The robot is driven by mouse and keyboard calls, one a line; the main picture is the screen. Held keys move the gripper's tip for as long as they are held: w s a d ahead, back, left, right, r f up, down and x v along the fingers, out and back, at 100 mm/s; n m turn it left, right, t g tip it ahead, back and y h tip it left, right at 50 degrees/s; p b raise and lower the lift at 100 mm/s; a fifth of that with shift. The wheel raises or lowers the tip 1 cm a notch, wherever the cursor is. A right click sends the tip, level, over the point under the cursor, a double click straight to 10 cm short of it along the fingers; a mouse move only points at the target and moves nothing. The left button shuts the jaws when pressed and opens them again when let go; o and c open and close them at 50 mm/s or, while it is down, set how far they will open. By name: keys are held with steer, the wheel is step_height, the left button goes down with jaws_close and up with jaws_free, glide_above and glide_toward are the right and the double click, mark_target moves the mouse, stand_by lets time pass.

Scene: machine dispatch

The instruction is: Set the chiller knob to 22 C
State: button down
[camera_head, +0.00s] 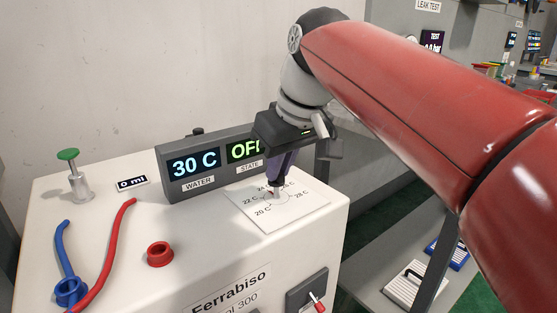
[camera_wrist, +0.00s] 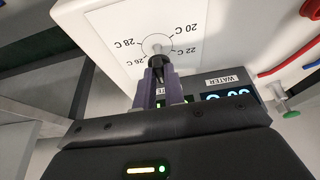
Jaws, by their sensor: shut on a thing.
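The head view shows marks 20 C, 22 C and 28 C; others are partly covered. Which mark the knob points at cannot be told.
The display (camera_head: 194,165) behind the dial reads WATER 30 C; its STATE reads OFF, partly hidden by my gripper. A green-topped plunger (camera_head: 73,178), red and blue hoses, a red ring (camera_head: 159,254) and a red-tipped lever switch (camera_head: 316,302) are on the chiller.

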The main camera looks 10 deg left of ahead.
steer(key=n, duration=0.2)
steer(key=n+g, duration=0.2)
steer(key=n, duration=0.1)
steer(key=shift+w+d+n+y, duration=0.15)
steer(key=shift+w+n+y, duration=0.15)
steer(key=shift+w+y, duration=0.1)
steer(key=n+g, duration=0.1)
steer(key=n, duration=0.2)
steer(key=n+g, duration=0.1)
steer(key=n, duration=0.1)
steer(key=shift+w+n, duration=0.15)
steer(key=shift+n, duration=0.25)
steer(key=shift+n+g, duration=0.3)
steer(key=c, duration=1.5)
jaws_free()
steer(key=shift+r, duration=0.25)
steer(key=shift+v, duration=1.1)
steer(key=w+d, duration=0.1)
steer(key=d, duration=0.2)
steer(key=w+d, duration=0.1)
steer(key=d, duration=0.3)
steer(key=w+d, duration=0.2)
steer(key=d, duration=0.2)
steer(key=shift+d+r, duration=0.1)
steer(key=shift+d, duration=0.15)
